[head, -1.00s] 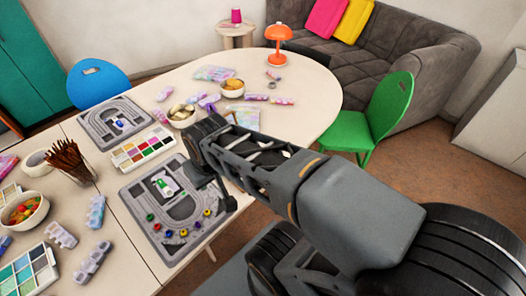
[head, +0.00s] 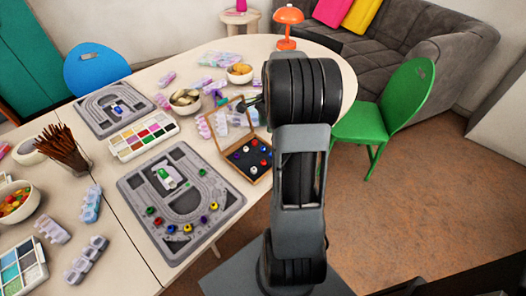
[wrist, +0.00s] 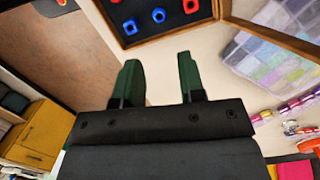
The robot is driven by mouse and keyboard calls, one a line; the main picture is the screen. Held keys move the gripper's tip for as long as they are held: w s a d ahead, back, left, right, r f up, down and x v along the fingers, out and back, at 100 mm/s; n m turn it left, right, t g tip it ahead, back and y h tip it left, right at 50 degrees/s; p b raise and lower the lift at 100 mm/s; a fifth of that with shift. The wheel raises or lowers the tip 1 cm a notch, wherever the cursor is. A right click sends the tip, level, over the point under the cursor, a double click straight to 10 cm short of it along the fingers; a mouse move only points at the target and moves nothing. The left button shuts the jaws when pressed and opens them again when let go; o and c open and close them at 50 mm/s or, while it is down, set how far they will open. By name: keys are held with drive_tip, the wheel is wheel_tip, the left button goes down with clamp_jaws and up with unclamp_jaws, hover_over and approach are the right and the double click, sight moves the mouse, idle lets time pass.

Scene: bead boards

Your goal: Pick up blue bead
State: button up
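A wooden box (head: 222,174) with a dark lining stands open at the table's right edge, its lid raised. It holds several red, blue and white beads. Another blue bead (head: 171,229) sits on the near grey bead board (head: 138,205). My gripper (wrist: 157,62) is open and empty, its two green fingers apart below the box in the wrist view. In the head view my arm largely hides it.
A paint palette (head: 144,136) and a far bead board (head: 112,108) lie left of the box. Bowls (head: 186,100) and clear bead cases (head: 240,118) stand beyond it. A green chair (head: 395,105) is at the right. Bare tabletop shows between fingers and box.

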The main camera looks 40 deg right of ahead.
sight(264, 146)
drive_tip(key=f, duration=0.3)
drive_tip(key=a+f, duration=0.1)
drive_tip(key=f, duration=0.6)
drive_tip(key=shift+a+f+b, duration=0.3)
drive_tip(key=shift+a+b, duration=0.1)
drive_tip(key=shift+c, duration=0.2)
drive_tip(key=c, duration=0.6)
drive_tip(key=shift+c, duration=0.2)
drive_tip(key=shift+r, duration=0.15)
clamp_jaws()
